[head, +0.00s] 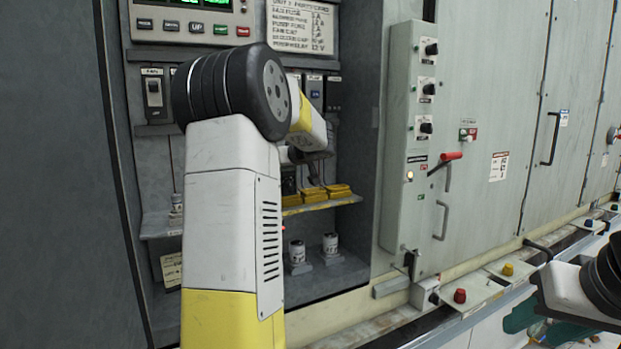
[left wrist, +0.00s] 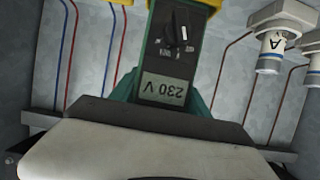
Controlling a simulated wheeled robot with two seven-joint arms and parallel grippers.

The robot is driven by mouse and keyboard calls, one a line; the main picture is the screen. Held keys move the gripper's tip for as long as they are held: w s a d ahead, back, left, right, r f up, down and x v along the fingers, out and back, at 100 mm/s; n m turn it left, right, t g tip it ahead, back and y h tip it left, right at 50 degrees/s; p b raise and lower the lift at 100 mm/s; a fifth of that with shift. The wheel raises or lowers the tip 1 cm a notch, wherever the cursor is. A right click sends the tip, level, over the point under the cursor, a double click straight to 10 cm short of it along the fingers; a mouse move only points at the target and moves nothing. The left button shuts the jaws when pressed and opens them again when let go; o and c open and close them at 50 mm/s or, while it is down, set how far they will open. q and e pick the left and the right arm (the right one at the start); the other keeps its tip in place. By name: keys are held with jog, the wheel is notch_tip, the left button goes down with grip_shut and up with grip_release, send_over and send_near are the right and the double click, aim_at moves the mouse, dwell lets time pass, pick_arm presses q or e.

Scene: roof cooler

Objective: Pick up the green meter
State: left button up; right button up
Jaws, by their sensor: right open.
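The green meter (left wrist: 170,50) shows in the left wrist view, upside down, with a dark face, a rotary dial and a "230 V" display. Its green casing shows along both sides, and its near end is hidden behind the pale, dark-edged part of my left gripper. I cannot make out the meter in the head view, where my left arm covers much of the cabinet. My left gripper (head: 314,172) is mostly hidden behind that arm, inside the cabinet; its jaws cannot be judged. My right gripper (head: 540,305) is open at the lower right, away from the cabinet.
The open cabinet has a shelf with yellow blocks (head: 330,193) and white cylindrical parts (head: 330,244) below. A switch box with a red lever (head: 449,157) stands to the right. In the left wrist view, a white fitting (left wrist: 270,50) stands right of the meter, with coloured wires behind.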

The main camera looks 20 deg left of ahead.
pick_arm(q)
grip_shut()
jog(key=s+d+r, duration=0.2)
jog(key=s+d, duration=0.2)
jog(key=s, duration=0.2)
jog(key=s+d+r, duration=0.3)
jog(key=s+d, duration=0.2)
jog(key=s, duration=0.2)
jog(key=shift+s, duration=0.2)
